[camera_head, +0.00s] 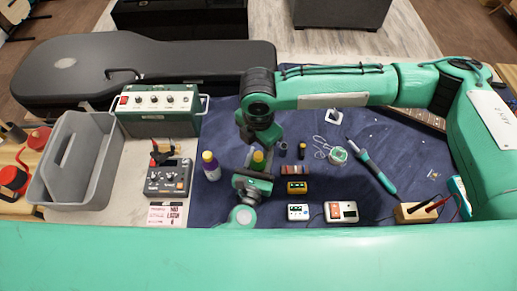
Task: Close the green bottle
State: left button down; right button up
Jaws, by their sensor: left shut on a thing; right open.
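A small bottle with a yellow upper part (258,157) stands out from my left gripper (254,178), near the middle of the mat. The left gripper is shut on it and hides its lower body, so I cannot tell whether that body is green. My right gripper (262,136) comes down from the arm reaching in from the right. It is open, just above the held bottle, and its fingertips are hard to make out. I cannot make out a loose bottle cap.
Small dark cylinders (301,150) stand right of the held bottle. A yellow pedal (297,187), a white pedal (298,212) and a solder spool (338,155) lie on the blue mat (390,145). A grey bin (77,165), an amplifier (160,122) and a black guitar case (150,65) are at left.

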notch_tip(320, 180, up, 8)
jog(key=shift+f, duration=0.1)
pick_arm(q)
jog(key=c, duration=0.7)
grip_release()
jog(key=shift+s, duration=0.15)
jog(key=shift+s+a+f, duration=0.1)
jog(key=shift+s, duration=0.15)
jog(key=b+v, duration=0.4)
jog(key=v, duration=0.8)
pick_arm(e)
notch_tip(320, 180, down, 4)
jog(key=shift+r, duration=0.1)
pick_arm(q)
jog(key=shift+s+a, duration=0.15)
jog(key=shift+s, duration=0.35)
